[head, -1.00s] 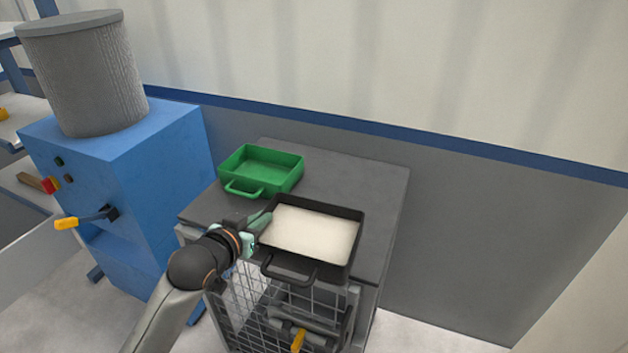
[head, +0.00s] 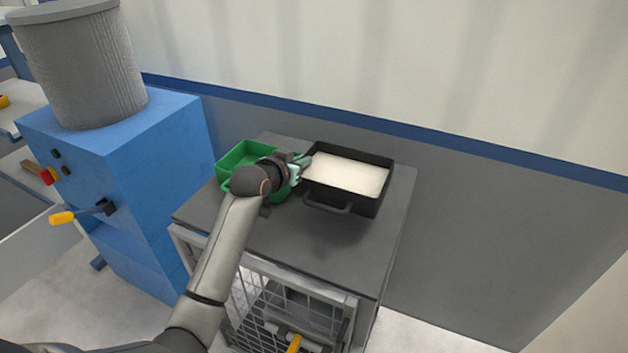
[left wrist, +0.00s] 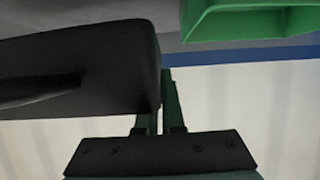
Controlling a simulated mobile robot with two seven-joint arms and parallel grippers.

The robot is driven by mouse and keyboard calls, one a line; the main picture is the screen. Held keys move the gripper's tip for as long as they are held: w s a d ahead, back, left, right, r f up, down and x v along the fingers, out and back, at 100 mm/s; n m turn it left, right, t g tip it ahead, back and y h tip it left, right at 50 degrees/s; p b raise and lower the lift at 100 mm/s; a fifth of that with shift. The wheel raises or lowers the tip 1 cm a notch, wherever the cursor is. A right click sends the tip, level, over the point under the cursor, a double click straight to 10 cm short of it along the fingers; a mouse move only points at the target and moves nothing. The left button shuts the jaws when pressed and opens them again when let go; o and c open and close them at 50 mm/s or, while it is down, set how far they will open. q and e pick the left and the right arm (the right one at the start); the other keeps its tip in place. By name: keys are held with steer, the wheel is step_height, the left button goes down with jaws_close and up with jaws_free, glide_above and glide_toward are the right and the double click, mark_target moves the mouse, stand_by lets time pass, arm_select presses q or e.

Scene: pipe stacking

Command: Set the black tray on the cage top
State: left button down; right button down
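The black tray (head: 353,204), filled with something white, is over the back right of the cage top (head: 300,238). It looks roughly level; whether it touches the top or hangs just above it I cannot tell. My left gripper (head: 300,168) is shut on the tray's left wall. In the left wrist view the tray (left wrist: 85,65) fills the left side, its wall at the fingers (left wrist: 160,105). My right gripper is not in view.
A green tray (head: 232,160) sits on the cage top, left of the black one and partly behind my left arm. The front of the top is clear. A wall stands close behind. A blue machine (head: 150,190) with a grey drum (head: 85,70) stands left.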

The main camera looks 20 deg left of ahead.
mark_target(298, 191)
arm_select(q)
steer(key=f, duration=0.1)
steer(key=w+d+f, duration=0.2)
steer(key=shift+d+f, duration=0.1)
steer(key=shift+f, duration=1.65)
steer(key=shift+f, duration=0.1)
steer(key=c, duration=1)
jaws_free()
steer(key=shift+f, duration=0.1)
steer(key=shift+c, duration=0.2)
steer(key=p+v, duration=0.1)
steer(key=v, duration=1.1)
